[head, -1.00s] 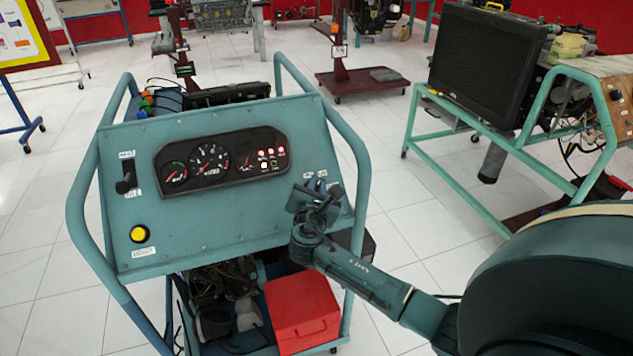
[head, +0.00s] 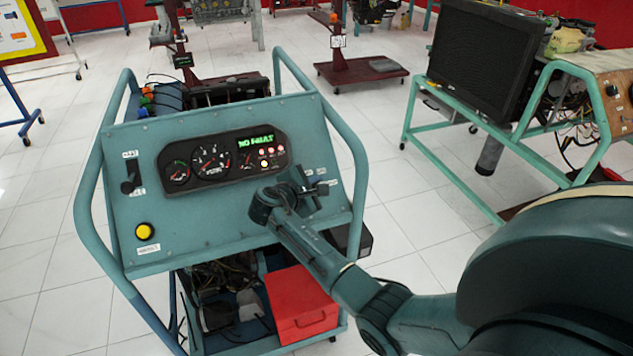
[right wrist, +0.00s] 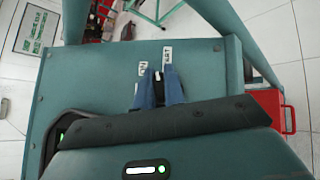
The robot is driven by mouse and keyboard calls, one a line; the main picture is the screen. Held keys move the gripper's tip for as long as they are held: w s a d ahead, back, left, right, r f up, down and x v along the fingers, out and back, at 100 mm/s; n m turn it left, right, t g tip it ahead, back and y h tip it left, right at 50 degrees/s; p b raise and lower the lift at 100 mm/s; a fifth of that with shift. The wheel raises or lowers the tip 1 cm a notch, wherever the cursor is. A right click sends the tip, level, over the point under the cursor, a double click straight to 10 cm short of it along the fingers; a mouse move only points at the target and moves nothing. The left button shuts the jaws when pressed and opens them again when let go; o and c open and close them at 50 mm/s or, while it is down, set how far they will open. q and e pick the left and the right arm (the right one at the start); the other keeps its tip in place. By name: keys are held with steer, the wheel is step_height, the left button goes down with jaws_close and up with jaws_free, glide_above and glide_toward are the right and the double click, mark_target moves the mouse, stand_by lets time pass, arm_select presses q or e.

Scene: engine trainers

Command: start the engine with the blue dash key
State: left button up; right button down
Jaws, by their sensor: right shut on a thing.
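My right gripper (head: 309,192) is at the panel's right side, over the key switch. In the right wrist view, its two blue fingertips (right wrist: 158,90) are closed around a small dark piece, the dash key (right wrist: 158,76), between white position labels. The fingers hide most of the key, so its blue colour and exact angle cannot be told. My left gripper is not in view.
A yellow button (head: 144,231) and a black lever switch (head: 130,177) are on the panel's left. Teal tube rails (head: 358,150) flank the panel. A red box (head: 300,308) sits on the lower shelf. Another trainer with a black radiator (head: 483,62) stands at the right.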

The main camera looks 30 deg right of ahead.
stand_by(0.4)
steer(key=c, duration=1.5)
jaws_free()
steer(key=v, duration=1.3)
steer(key=shift+a+r, duration=0.1)
steer(key=shift+r, duration=0.05)
